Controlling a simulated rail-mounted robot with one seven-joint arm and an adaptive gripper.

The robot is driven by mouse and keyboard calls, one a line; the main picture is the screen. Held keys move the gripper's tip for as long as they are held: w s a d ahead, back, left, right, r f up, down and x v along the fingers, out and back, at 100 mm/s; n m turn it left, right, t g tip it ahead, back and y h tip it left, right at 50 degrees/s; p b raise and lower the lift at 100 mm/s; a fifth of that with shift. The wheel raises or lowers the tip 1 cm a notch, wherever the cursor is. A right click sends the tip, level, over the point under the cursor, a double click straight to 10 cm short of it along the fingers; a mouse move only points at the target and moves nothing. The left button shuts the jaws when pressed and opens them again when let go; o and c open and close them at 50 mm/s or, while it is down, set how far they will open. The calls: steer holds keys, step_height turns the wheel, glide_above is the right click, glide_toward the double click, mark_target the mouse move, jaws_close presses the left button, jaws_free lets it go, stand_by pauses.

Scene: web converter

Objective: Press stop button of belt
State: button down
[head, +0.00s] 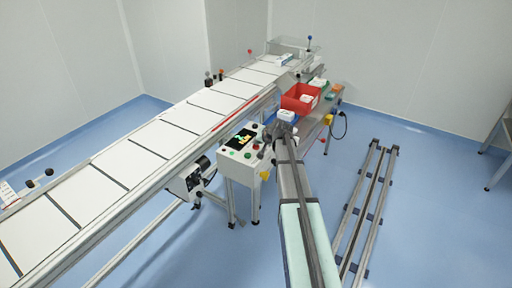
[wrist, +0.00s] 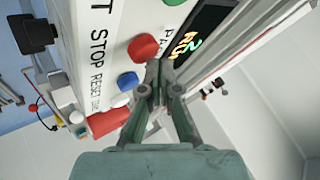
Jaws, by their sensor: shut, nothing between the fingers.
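The control panel (head: 234,158) stands beside the belt (head: 160,150) and has a dark screen and several coloured buttons. In the wrist view, a round red button (wrist: 143,47) sits beside the printed word STOP, and a blue button (wrist: 126,81) sits beside the word RESET. My gripper (wrist: 152,72) is shut and empty, with its fingertips in front of the panel, just below and right of the red button in the picture. I cannot tell whether the tips touch the panel. In the head view my gripper (head: 268,136) is at the panel's right edge, small and partly hidden by my arm.
A black knob (wrist: 35,35) juts out at the panel's edge. Floor rails (head: 366,210) lie at the right, with open blue floor around them.

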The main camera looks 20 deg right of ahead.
mark_target(257, 146)
steer(key=shift+f+b, duration=0.45)
steer(key=shift+f, duration=0.15)
stand_by(0.8)
steer(key=shift+r, duration=0.1)
steer(key=shift+r+p, duration=0.45)
steer(key=shift+r, duration=0.5)
steer(key=shift+r+p, duration=1.1)
steer(key=shift+r, duration=1.4)
